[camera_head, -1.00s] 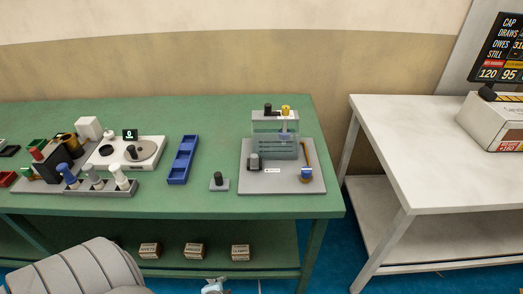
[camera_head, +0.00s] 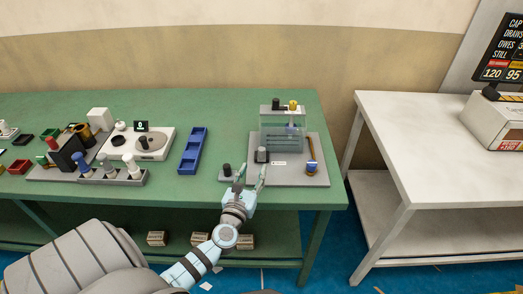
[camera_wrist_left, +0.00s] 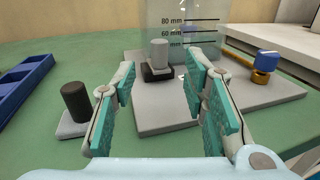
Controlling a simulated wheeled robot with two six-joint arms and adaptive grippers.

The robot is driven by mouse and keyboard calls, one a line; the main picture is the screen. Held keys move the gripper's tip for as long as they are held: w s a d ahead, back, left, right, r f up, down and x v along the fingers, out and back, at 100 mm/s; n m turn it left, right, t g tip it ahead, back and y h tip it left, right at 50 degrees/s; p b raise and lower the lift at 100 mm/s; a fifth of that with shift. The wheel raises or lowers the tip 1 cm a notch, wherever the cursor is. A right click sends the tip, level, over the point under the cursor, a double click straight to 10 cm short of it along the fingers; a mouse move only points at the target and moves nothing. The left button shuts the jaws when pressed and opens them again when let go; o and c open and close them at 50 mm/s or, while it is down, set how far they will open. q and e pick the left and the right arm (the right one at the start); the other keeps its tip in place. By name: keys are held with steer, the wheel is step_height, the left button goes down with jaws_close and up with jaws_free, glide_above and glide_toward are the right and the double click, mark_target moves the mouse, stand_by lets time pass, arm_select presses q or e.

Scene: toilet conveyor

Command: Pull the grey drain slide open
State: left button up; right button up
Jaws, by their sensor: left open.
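The grey drain slide, seen as an upright grey knob (camera_head: 261,154) on a dark base, stands at the front left of the clear tank (camera_head: 282,134) on a grey board (camera_head: 290,174). In the left wrist view the grey knob (camera_wrist_left: 159,54) stands ahead, between the two fingers in the picture. My left gripper (camera_head: 250,176) is over the front edge of the board, fingers pointing toward the knob. Its teal-padded fingers (camera_wrist_left: 162,90) are open with nothing between them. They appear apart from the knob. My right gripper is not in view.
A black knob on a small grey block (camera_head: 226,174) stands close to the left of my gripper; it also shows in the left wrist view (camera_wrist_left: 75,101). A blue tray (camera_head: 193,151) lies further left. A blue-and-orange part (camera_head: 311,168) sits at the board's right.

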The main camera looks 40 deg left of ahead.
mark_target(260, 154)
arm_select(q)
steer(key=b+x, duration=0.1)
steer(key=x, duration=0.9)
steer(key=shift+f+b, duration=0.1)
steer(key=shift+b, duration=0.25)
steer(key=shift+w+a, duration=0.15)
steer(key=shift+w, duration=0.1)
jaws_close()
